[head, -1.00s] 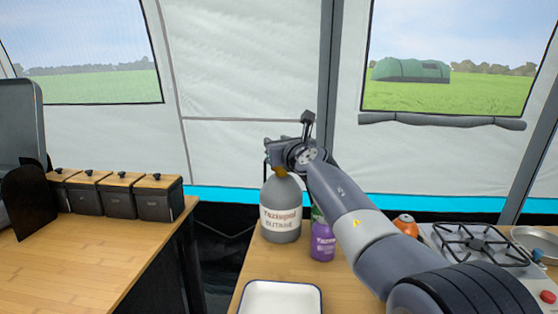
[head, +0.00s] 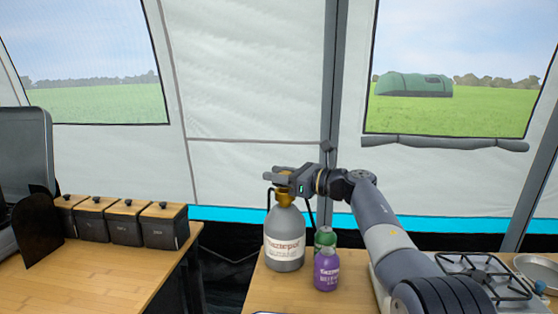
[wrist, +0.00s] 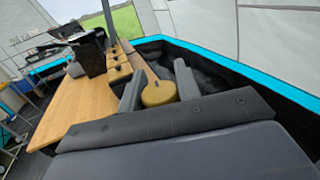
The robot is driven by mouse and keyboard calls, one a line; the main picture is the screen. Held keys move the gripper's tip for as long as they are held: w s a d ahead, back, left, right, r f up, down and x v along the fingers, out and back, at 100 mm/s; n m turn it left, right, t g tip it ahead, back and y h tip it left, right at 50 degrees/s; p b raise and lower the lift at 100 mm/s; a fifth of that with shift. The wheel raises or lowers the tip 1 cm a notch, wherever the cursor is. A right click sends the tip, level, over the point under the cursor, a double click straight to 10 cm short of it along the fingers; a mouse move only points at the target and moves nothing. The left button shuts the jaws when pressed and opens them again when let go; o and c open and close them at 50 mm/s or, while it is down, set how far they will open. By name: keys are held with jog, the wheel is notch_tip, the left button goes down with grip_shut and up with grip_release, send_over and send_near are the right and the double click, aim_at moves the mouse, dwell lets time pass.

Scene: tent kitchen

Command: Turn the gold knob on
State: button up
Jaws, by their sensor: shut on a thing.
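A grey gas bottle (head: 284,236) with a white butane label stands upright on the wooden table. The gold knob (head: 284,180) is at its top, partly hidden by my gripper. In the wrist view the gold knob (wrist: 158,93) shows as a round, flat-topped disc between two grey fingers. My gripper (head: 270,176) is at the top of the bottle and reaches in from the right. It is shut on the knob, with one finger on each side.
A purple canister (head: 327,270) and a green can (head: 325,237) stand close to the bottle's right. A stove (head: 485,272) and a pan (head: 538,271) are further right. Several dark boxes with wooden lids (head: 125,222) line the left table (head: 95,265). A gap separates the tables.

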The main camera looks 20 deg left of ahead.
jog(key=shift+r+n+g+p, duration=0.2)
jog(key=shift+n+g+p, duration=0.5)
jog(key=shift+g+p, duration=0.45)
jog(key=shift+s+p, duration=0.1)
jog(key=shift+p, duration=0.2)
jog(key=shift+f+n+g+p, duration=0.25)
jog(key=shift+n+g+p, duration=0.05)
jog(key=shift+g, duration=0.15)
jog(key=o, duration=1)
jog(key=shift+c, duration=0.2)
jog(key=shift+d, duration=0.1)
jog(key=d, duration=1)
jog(key=shift+d, duration=0.35)
jog(key=shift+a, duration=0.15)
